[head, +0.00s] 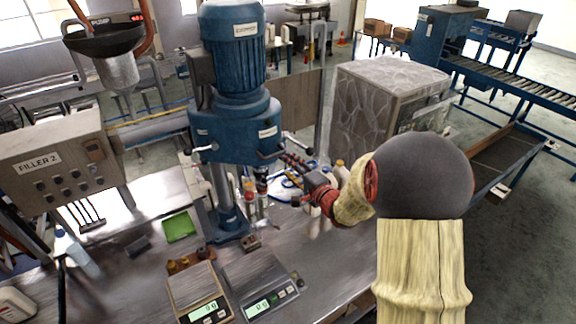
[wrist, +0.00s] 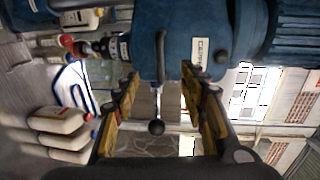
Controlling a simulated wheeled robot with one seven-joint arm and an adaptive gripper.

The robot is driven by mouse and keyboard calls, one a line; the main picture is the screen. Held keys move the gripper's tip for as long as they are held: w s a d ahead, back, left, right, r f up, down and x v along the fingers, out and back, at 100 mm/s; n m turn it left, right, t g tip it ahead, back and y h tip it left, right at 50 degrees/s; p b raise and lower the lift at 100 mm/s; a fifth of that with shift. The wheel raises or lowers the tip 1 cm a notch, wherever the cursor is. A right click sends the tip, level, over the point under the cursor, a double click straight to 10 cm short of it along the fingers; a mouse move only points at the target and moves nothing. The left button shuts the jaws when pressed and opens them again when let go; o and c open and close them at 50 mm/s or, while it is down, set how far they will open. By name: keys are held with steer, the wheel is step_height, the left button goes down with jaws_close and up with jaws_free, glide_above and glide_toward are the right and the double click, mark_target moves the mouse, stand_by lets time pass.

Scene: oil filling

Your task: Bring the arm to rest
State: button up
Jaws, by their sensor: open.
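My arm reaches in from the right in the head view, toward the blue capping machine (head: 236,130). My gripper (head: 290,175) is beside the machine's right side, partly hidden by its dark handle parts. In the wrist view my gripper (wrist: 158,92) is open, its two yellow-and-black fingers apart. A dark ball knob on a thin rod (wrist: 156,126) shows between the fingers, and I cannot tell whether it touches them. The blue machine body fills the top of the wrist view (wrist: 180,35). I see nothing held in the fingers.
White bottles (wrist: 58,120) stand to the left in the wrist view. Two scales (head: 198,290) (head: 260,280), a green tray (head: 179,226) and small brown bottles (head: 178,264) are on the metal table. The Filler 2 box (head: 50,165) is at left. A grey cabinet (head: 375,100) stands behind my arm.

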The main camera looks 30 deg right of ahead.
stand_by(0.4)
steer(key=s+d+f+n+g+h, duration=0.3)
steer(key=s+d+f+n+g, duration=0.15)
steer(key=f, duration=0.55)
steer(key=s+f+n+g+h+b, duration=0.1)
steer(key=s+f+n+g+b, duration=0.3)
steer(key=s, duration=0.6)
steer(key=s+a+n+g+y+b, duration=0.1)
steer(key=s+a+n+b, duration=0.3)
steer(key=s+a+b, duration=0.5)
steer(key=s+a+f+n+g+y+b, duration=0.1)
steer(key=s+a+n+y+b, duration=0.1)
steer(key=s+a+n+b, duration=0.3)
steer(key=shift+s+a+f+b, duration=0.25)
steer(key=shift+s+a+b, duration=2.55)
steer(key=shift+a, duration=2.25)
steer(key=shift+o, duration=0.3)
steer(key=shift+w+b, duration=0.55)
